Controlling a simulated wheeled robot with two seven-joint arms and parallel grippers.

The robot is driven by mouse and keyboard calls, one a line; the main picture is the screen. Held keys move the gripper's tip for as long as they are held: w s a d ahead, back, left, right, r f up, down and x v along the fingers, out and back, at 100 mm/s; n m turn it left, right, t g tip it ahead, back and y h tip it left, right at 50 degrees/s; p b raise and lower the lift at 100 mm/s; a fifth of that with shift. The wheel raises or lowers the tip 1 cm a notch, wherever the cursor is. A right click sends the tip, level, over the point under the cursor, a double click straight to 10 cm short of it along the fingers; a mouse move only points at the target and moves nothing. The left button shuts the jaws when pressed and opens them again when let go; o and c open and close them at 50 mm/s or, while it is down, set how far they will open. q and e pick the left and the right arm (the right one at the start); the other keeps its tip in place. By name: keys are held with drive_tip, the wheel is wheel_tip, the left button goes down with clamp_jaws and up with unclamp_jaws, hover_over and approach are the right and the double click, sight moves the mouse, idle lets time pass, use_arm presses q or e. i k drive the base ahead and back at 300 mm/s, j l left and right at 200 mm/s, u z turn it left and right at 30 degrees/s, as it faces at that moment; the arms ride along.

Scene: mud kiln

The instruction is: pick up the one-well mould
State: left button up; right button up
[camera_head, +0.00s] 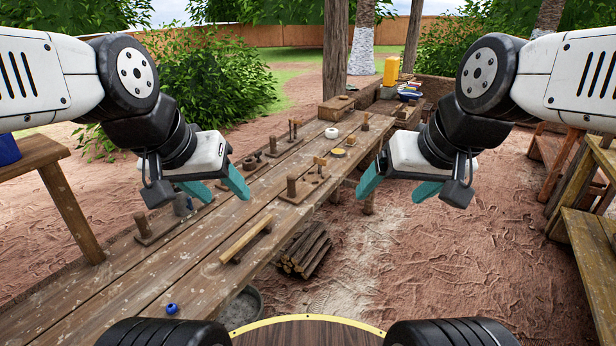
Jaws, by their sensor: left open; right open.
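No piece on the long wooden bench (190,262) can be told for sure as the one-well mould; the pieces are small in this view. A flat board with a thick upright peg (292,186) stands mid-bench. Small round dark pieces (250,164) and a yellow-topped disc (338,153) lie farther back. My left gripper (219,188) is open and empty, above the bench, and hides part of it. My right gripper (398,188) is open and empty, over the ground right of the bench.
A wooden bar on feet (246,239), a pegged board (148,230) and a blue bead (171,309) are on the near bench. A white ring (331,132) is farther back. Firewood (303,250) and a grey bucket (241,306) are beside the bench. Bare ground is free at right.

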sight(331, 133)
drive_tip(key=i+l+u, duration=0.1)
drive_tip(key=i+l, duration=0.2)
drive_tip(key=i+l+u, duration=0.1)
drive_tip(key=i+l, duration=0.2)
drive_tip(key=i+l+u, duration=0.1)
drive_tip(key=i+l, duration=0.2)
drive_tip(key=i, duration=0.15)
drive_tip(key=i+l+u, duration=0.15)
drive_tip(key=i+l, duration=0.15)
drive_tip(key=i+l+u, duration=0.1)
drive_tip(key=i+l, duration=0.2)
drive_tip(key=l, duration=0.15)
drive_tip(key=i+l+u, duration=0.1)
drive_tip(key=i+l, duration=0.2)
drive_tip(key=l, duration=0.15)
drive_tip(key=i+l+u, duration=0.1)
drive_tip(key=i+l, duration=0.2)
drive_tip(key=l, duration=0.15)
drive_tip(key=i+l+u, duration=0.1)
drive_tip(key=i+l, duration=0.15)
drive_tip(key=l, duration=0.2)
